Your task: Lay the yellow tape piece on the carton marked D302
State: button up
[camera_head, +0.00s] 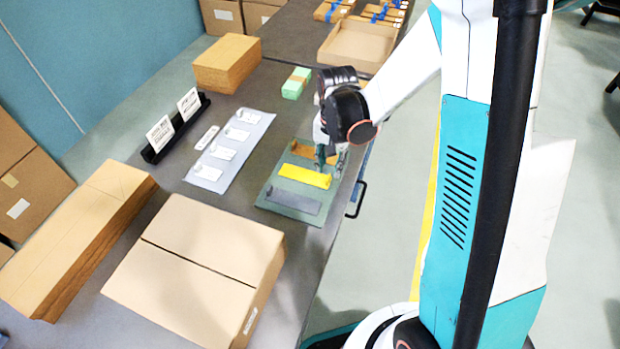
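The yellow tape piece (304,176) lies flat on a grey-green board (300,189), between an orange strip (303,149) and a dark grey strip (293,201). My gripper (331,165) points down at the right end of the yellow piece, close to it. The arm and wrist partly hide the fingers, so I cannot tell whether they are open or touch the piece. A large closed carton (190,265) stands at the front of the table, with a top seam. A small label shows on its side; its text is too small to read.
A pale board (254,126) with several white labels lies left of the grey-green board.

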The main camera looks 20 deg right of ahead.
notch_tip(320, 180, down, 4)
jog(key=shift+r+b, duration=0.2)
jog(key=shift+b, duration=0.55)
grip_shut()
jog(key=shift+r, duration=0.2)
notch_tip(320, 180, up, 20)
jog(key=p, duration=0.8)
jog(key=n, duration=0.6)
send_over(329, 179)
jog(key=w, duration=0.2)
notch_tip(329, 179, down, 10)
jog(key=shift+s+a+f+n, duration=0.25)
jog(key=shift+a+f+n, duration=0.1)
jog(key=shift+f+n, duration=0.25)
